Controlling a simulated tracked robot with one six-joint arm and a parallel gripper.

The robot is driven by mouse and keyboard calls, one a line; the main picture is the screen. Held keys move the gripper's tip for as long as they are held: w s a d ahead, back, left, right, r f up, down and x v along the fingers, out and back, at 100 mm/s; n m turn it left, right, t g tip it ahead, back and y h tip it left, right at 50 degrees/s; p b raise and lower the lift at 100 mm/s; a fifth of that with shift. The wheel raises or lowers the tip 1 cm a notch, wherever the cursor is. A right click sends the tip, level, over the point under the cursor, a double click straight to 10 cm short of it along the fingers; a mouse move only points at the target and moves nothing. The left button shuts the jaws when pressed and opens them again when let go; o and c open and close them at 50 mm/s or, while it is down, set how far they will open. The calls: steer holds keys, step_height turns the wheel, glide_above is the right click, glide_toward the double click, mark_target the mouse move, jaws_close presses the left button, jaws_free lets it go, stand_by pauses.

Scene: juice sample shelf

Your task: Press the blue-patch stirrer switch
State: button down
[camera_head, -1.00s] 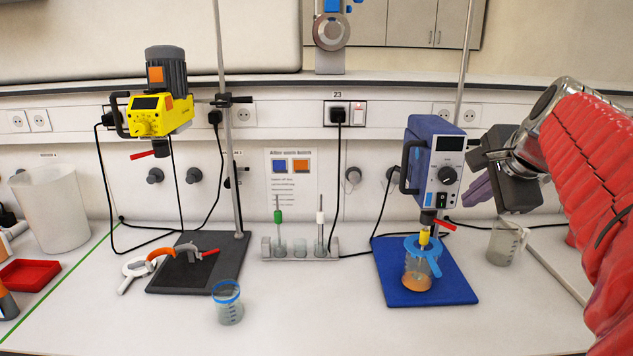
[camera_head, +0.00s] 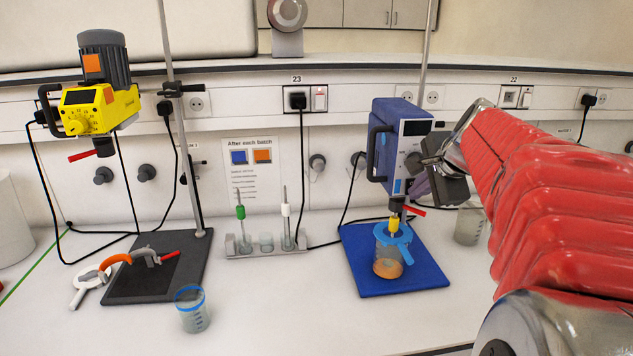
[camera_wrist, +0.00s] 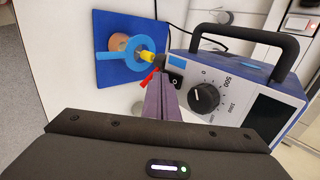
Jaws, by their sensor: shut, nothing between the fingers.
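The blue stirrer (camera_head: 384,140) stands over a blue base plate, with a grey front panel and a black dial, which shows in the wrist view (camera_wrist: 205,97). A blue patch (camera_wrist: 178,62) sits low on the panel beside a small black rocker switch (camera_wrist: 176,80). My gripper (camera_wrist: 162,80) is shut and empty, its purple fingers pointing at the panel's lower end. The fingertips are right beside the switch in the wrist view; I cannot tell if they touch it. In the head view my gripper (camera_head: 420,187) is in front of the panel and hides part of it.
A beaker with orange liquid (camera_head: 388,268) stands on the blue base plate (camera_head: 425,275), held by a blue clamp. A clear beaker (camera_head: 468,225) is behind my arm. A yellow stirrer (camera_head: 95,108) hangs at left. A probe rack (camera_head: 262,248) stands between the stirrers.

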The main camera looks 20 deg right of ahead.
steer(key=shift+w, duration=0.2)
stand_by(0.3)
steer(key=shift+r, duration=0.8)
steer(key=s+f+v, duration=0.2)
steer(key=v, duration=1.1)
steer(key=shift+a, duration=0.25)
